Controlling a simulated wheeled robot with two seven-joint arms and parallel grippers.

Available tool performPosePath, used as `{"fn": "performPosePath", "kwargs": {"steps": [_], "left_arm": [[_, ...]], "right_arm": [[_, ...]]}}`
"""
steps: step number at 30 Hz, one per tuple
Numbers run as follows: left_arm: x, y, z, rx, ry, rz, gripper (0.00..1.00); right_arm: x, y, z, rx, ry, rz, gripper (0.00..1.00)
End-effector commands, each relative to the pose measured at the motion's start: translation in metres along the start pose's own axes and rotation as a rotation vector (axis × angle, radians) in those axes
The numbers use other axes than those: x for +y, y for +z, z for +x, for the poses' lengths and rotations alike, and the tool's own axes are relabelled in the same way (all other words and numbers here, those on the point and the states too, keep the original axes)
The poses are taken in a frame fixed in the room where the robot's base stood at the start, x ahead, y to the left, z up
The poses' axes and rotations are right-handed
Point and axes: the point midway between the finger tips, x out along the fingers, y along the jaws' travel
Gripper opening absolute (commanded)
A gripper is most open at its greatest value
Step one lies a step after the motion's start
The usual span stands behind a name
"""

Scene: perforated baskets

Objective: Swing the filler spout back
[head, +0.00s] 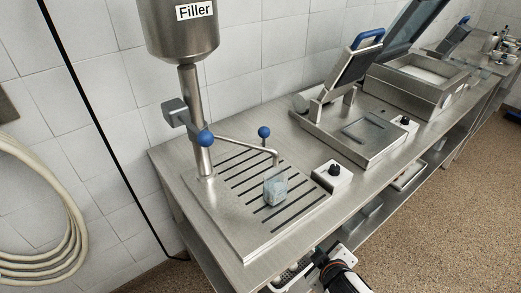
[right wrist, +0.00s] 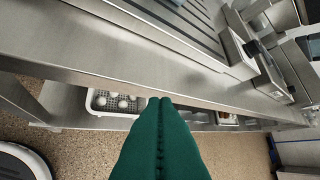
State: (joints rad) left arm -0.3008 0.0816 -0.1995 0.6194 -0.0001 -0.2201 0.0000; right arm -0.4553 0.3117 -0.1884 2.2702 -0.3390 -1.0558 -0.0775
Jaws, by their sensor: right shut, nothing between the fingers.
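The filler (head: 185,40) is a steel vessel on a column at the back left of the counter in the head view. Its thin spout (head: 245,144) reaches out to the right from the column, with its bent tip over the slotted drip tray (head: 228,222). A blue ball knob (head: 264,132) stands up on the spout, and another blue knob (head: 205,138) is at the column. A small translucent tub (head: 275,190) stands on the tray close below the tip. My right gripper (right wrist: 160,101) has green fingers pressed together, empty, below and in front of the counter edge. My left gripper is not in view.
A control box with a black knob (head: 333,174) sits right of the tray. A hinged press (head: 355,130) and an open-lidded machine (head: 418,80) stand farther right. A white basket with round white items (right wrist: 117,103) is on the lower shelf. A hose hangs on the left wall.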

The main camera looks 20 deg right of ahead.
Motion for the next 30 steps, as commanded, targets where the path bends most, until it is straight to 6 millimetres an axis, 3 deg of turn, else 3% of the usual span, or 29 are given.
{"fn": "performPosePath", "kwargs": {"steps": [1, 6, 9, 13, 19, 30], "left_arm": [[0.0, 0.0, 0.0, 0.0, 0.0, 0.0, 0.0], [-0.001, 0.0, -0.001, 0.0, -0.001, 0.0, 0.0], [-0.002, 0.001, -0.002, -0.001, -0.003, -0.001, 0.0], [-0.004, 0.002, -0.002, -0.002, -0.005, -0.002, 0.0], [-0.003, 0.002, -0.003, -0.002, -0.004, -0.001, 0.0], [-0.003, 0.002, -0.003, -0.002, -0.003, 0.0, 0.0]], "right_arm": [[-0.019, 0.018, 0.001, -0.079, -0.07, -0.082, 0.0], [-0.063, 0.084, -0.016, -0.358, -0.296, -0.38, 0.0], [-0.076, 0.123, -0.036, -0.524, -0.421, -0.58, 0.0], [-0.078, 0.159, -0.061, -0.698, -0.545, -0.814, 0.0], [-0.071, 0.178, -0.08, -0.818, -0.625, -0.99, 0.0], [-0.07, 0.18, -0.081, -0.826, -0.631, -1.002, 0.0]]}}
